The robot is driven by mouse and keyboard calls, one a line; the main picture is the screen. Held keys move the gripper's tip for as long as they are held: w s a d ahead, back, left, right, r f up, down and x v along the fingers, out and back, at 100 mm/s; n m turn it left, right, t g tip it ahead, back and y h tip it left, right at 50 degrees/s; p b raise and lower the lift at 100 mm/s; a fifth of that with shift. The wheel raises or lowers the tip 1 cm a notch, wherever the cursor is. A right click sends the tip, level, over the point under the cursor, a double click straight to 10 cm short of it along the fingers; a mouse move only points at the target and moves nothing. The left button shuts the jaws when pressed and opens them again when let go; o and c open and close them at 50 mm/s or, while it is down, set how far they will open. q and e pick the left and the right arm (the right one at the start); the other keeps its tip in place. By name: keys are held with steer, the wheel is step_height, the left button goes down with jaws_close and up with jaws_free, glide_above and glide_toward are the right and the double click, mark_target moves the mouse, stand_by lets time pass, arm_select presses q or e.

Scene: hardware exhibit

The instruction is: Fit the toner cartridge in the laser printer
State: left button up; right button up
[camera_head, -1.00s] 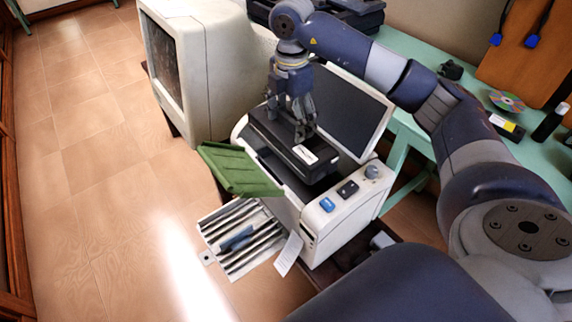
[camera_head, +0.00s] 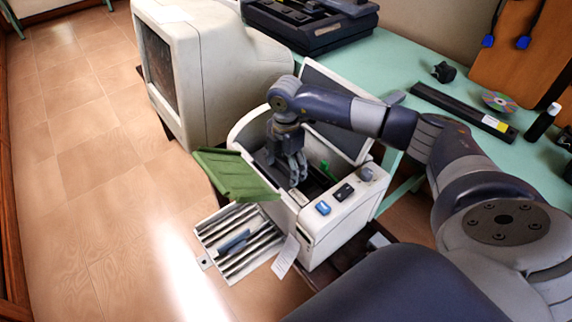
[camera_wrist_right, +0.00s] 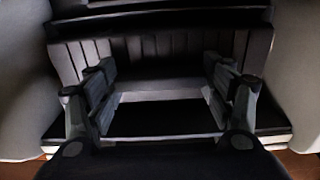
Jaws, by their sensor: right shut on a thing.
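The laser printer (camera_head: 342,222) is white, with its dark-panelled lid (camera_head: 338,128) raised and its bay open. My right gripper (camera_head: 295,180) reaches down into the bay. It is shut on the black toner cartridge (camera_head: 303,197), which sits low between the bay walls and is mostly hidden by the gripper. In the wrist view the fingers (camera_wrist_right: 160,96) are on either side of the dark cartridge (camera_wrist_right: 160,120). I cannot tell if it is fully seated. A green lever (camera_head: 328,171) shows inside the bay. My left gripper is not in view.
A beige monitor (camera_head: 205,75) stands close behind. A long black bar (camera_head: 455,106) lies on the green table (camera_head: 405,70).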

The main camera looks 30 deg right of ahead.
steer(key=shift+r, duration=0.15)
steer(key=shift+f, duration=0.35)
steer(key=o, duration=2.1)
steer(key=shift+r, duration=0.1)
